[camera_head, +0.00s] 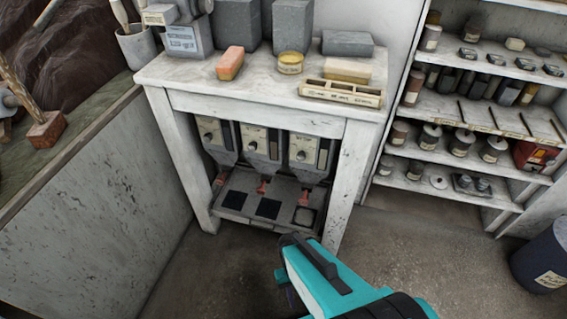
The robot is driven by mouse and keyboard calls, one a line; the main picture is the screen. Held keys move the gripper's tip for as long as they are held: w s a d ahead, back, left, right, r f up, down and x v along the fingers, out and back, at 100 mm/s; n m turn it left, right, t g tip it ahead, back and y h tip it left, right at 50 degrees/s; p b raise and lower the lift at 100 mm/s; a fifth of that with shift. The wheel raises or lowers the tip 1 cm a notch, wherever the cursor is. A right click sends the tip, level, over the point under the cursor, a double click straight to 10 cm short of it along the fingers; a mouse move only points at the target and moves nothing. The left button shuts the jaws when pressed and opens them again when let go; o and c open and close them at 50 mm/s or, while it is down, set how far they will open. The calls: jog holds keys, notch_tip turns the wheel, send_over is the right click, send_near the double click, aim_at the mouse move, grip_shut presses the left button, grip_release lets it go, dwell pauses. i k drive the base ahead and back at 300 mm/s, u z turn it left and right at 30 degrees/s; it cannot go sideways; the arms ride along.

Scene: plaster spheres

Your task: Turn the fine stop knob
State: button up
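Three grey hopper-like units hang in a row under the white table (335,128): a left unit (220,135), a middle unit (257,136) and a right unit (304,146). Each has a pale labelled front with a small dark round knob: left knob (208,137), middle knob (251,146), right knob (299,156). The labels are too small to read, so I cannot tell which knob is the fine stop. My gripper (290,262), at the end of my teal arm, is in front of and below the units, apart from them. Its fingertips are not clear.
Below the units is a grey tray (240,219) with dark square pads and small red parts. Shelves (470,105) stand right, a dark bin (541,262) lower right. A low wall (110,205) bounds the left.

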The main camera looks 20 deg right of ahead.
aim_at(301, 156)
jog(key=z, duration=0.6)
jog(key=k, duration=0.15)
jog(key=u, duration=2.4)
jog(key=k, duration=1.3)
jog(key=u, duration=0.4)
jog(key=i, duration=0.55)
jog(key=u, duration=0.15)
